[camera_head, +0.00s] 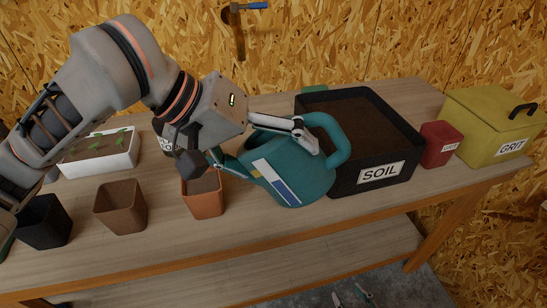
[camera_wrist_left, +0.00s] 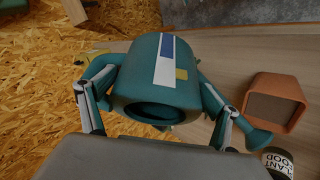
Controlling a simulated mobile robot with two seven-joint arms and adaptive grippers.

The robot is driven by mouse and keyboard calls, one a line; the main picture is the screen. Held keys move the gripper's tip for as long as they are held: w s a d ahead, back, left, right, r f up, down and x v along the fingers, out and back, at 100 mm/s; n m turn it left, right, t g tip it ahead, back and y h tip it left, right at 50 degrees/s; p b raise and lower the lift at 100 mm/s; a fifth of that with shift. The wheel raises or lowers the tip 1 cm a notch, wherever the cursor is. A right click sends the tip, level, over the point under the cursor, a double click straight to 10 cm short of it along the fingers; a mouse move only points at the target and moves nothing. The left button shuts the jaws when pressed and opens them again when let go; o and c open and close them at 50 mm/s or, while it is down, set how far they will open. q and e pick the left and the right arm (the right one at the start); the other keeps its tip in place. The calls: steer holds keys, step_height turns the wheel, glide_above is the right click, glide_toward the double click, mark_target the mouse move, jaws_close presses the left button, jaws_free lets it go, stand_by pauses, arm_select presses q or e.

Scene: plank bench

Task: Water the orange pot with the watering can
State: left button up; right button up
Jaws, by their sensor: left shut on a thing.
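The orange pot (camera_head: 205,203) stands upright on the bench, left of the can's body. The spout's end shows close to the pot's rim, partly behind my gripper. In the left wrist view the can (camera_wrist_left: 155,85) fills the space between my left fingers (camera_wrist_left: 155,115), and the orange pot (camera_wrist_left: 270,105) is at the right. No water shows.
A brown pot (camera_head: 120,207), a black pot (camera_head: 45,222) and a white seedling tray (camera_head: 100,158) stand left. A soil crate (camera_head: 345,182), red tin (camera_head: 440,145) and yellow grit bin (camera_head: 490,125) stand right. A plant food tin (camera_wrist_left: 279,163) is beside the orange pot.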

mark_target(264, 141)
arm_select(q)
steer(key=shift+r+b, duration=0.25)
steer(key=shift+b, duration=0.1)
steer(key=shift+a+r, duration=0.1)
steer(key=shift+r, duration=0.05)
steer(key=shift+w+a+r+h+b, duration=0.1)
steer(key=shift+a+r+h+b, duration=0.15)
steer(key=shift+r+h+b, duration=0.55)
steer(key=shift+a, duration=0.1)
stand_by(0.4)
steer(key=shift+a+r+n, duration=0.2)
steer(key=shift+r+n, duration=0.1)
steer(key=shift+r, duration=0.05)
stand_by(0.3)
